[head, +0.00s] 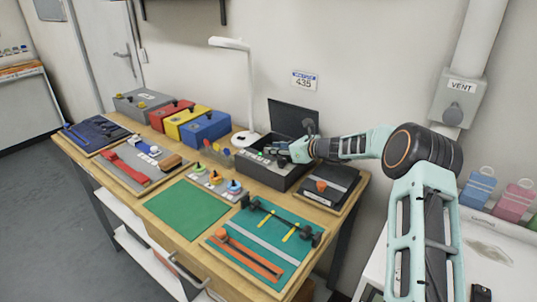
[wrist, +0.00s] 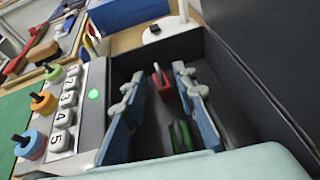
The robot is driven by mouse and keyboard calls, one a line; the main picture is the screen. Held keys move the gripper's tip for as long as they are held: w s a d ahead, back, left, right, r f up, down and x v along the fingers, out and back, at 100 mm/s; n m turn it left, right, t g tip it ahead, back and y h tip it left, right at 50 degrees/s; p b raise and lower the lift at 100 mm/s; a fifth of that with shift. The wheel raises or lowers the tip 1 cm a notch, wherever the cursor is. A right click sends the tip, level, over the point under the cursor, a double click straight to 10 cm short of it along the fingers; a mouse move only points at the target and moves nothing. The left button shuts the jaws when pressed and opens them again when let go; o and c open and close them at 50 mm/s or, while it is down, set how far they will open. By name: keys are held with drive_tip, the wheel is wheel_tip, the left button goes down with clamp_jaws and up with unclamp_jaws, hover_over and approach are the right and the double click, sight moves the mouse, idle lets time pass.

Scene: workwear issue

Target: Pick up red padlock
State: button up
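A red object with a dark upper part, seemingly the red padlock (wrist: 164,88), lies inside an open dark box (wrist: 232,112). My gripper (wrist: 159,74) is open, with its two blue-grey fingers reaching down into the box. In the wrist view the red padlock shows between the fingertips. I cannot tell whether either finger touches it. A green object (wrist: 181,136), perhaps another padlock, lies nearer to the wrist in the same box. In the head view my gripper (head: 284,150) is over the dark box (head: 262,171), and the padlock is hidden.
The box's raised lid (head: 292,118) stands behind my gripper. A green mat (head: 187,209) is bare; a teal tray (head: 262,240) holds tools.

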clamp_jaws()
drive_tip(key=shift+r, duration=0.1)
idle(0.4)
